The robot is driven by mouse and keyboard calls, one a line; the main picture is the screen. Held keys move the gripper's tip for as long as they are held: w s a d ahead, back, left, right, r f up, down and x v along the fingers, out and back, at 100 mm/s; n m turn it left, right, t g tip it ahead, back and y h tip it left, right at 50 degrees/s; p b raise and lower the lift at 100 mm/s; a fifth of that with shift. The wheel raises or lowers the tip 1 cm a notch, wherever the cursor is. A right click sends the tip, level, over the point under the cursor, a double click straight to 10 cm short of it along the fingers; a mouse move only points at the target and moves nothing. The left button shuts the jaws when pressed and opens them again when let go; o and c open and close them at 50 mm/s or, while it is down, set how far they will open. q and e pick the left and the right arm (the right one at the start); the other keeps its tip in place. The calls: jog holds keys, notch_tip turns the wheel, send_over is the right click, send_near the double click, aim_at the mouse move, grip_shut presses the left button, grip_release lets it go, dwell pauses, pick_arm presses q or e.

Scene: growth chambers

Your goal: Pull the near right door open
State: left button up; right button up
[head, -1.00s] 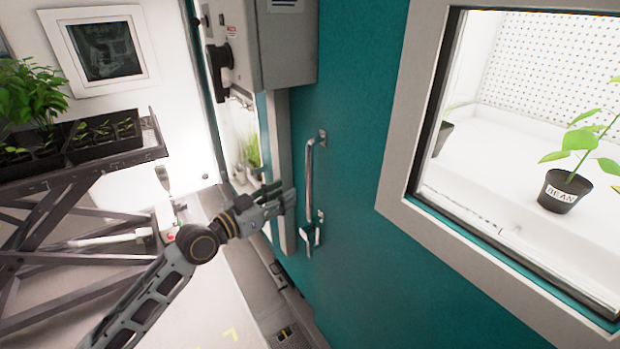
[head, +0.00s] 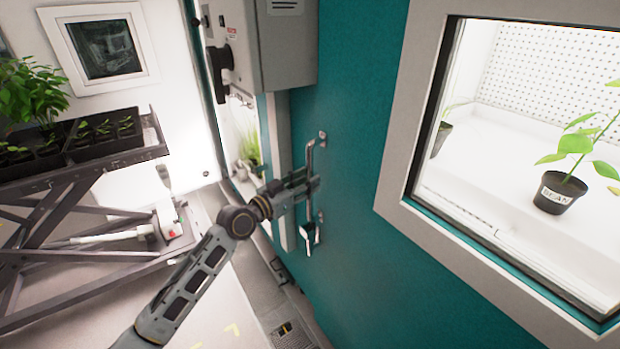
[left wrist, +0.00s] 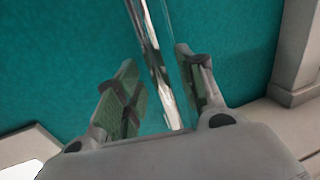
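The near right door (head: 352,150) is teal with a large grey-framed window, and it looks shut in the head view. Its handle (head: 309,160) is a vertical metal bar near the left edge, with a small latch lever below. My left gripper (head: 312,186) is at the middle of the bar. In the left wrist view the handle bar (left wrist: 152,50) runs between the two fingers of the left gripper (left wrist: 158,92). The fingers are apart, with space on both sides of the bar. My right gripper is not in view.
A grey control box (head: 285,45) is mounted above and left of the handle. A dark cart (head: 75,180) with seedling trays stands at the left. A pot labelled BEAN (head: 560,192) sits behind the window. Pale floor lies between the cart and the door.

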pick_arm(q)
jog(key=shift+x, duration=0.95)
jog(key=shift+c, duration=0.5)
grip_shut()
